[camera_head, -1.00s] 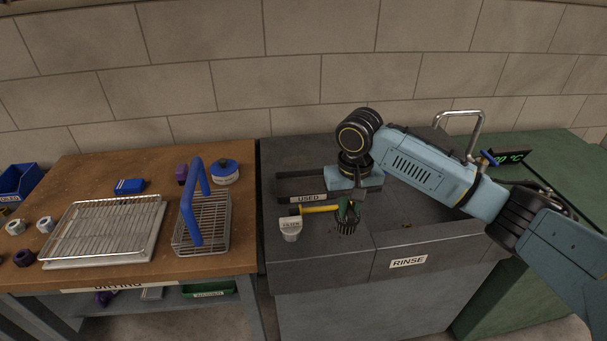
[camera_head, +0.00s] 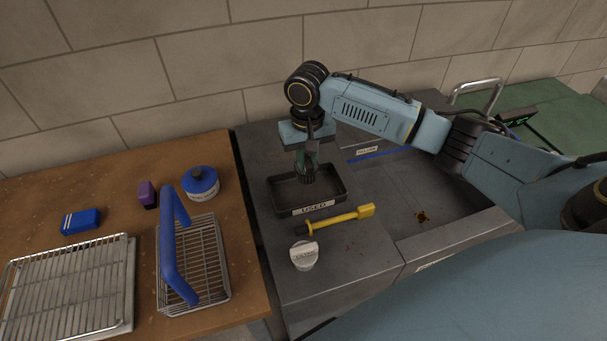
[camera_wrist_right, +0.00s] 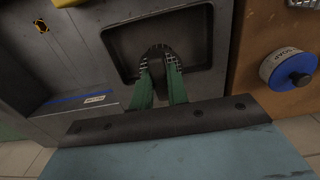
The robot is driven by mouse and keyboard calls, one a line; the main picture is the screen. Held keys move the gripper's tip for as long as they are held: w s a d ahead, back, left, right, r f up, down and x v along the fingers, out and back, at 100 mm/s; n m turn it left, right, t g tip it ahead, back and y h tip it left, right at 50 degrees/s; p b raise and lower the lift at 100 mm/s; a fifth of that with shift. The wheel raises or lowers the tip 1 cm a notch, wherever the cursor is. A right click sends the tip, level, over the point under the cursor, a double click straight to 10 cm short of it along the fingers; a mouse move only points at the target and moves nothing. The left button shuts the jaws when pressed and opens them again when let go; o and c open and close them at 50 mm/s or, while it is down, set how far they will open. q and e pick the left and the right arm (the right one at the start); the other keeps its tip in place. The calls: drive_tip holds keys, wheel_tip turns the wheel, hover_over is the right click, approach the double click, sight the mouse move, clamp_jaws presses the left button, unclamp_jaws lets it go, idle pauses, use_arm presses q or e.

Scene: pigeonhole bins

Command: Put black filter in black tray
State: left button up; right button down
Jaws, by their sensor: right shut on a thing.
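The black filter (camera_head: 307,176) is a small dark ribbed piece at the tips of my right gripper (camera_head: 306,160). In the right wrist view the green fingers (camera_wrist_right: 161,72) are shut on the filter (camera_wrist_right: 160,51). The black tray (camera_head: 276,197), labelled USED, lies on the grey counter; its rim also shows in the right wrist view (camera_wrist_right: 108,42). The filter hangs over the tray's back middle, inside its outline. I cannot tell whether it touches the tray floor. My left gripper is in neither current view.
A yellow-handled tool (camera_head: 338,219) and a grey-white cap (camera_head: 304,256) lie in front of the tray. The rinse basin (camera_head: 430,190) is to the right. On the wooden bench are a blue-handled wire basket (camera_head: 205,265), a blue-lidded tub (camera_head: 201,184) and a wire rack (camera_head: 70,290).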

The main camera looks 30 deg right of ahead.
sight(307, 174)
drive_tip(key=shift+f, duration=0.95)
wheel_tip(307, 174, down, 3)
drive_tip(key=shift+f, duration=0.35)
use_arm(q)
drive_tip(key=shift+w+d+f, duration=0.1)
drive_tip(key=shift+w+f, duration=0.05)
drive_tip(key=shift+w, duration=0.6)
drive_tip(key=shift+s, duration=0.1)
use_arm(e)
drive_tip(key=shift+f, duration=0.1)
drive_tip(key=c, duration=1.4)
unclamp_jaws()
use_arm(q)
drive_tip(key=shift+s, duration=0.2)
use_arm(e)
drive_tip(key=shift+o, duration=0.2)
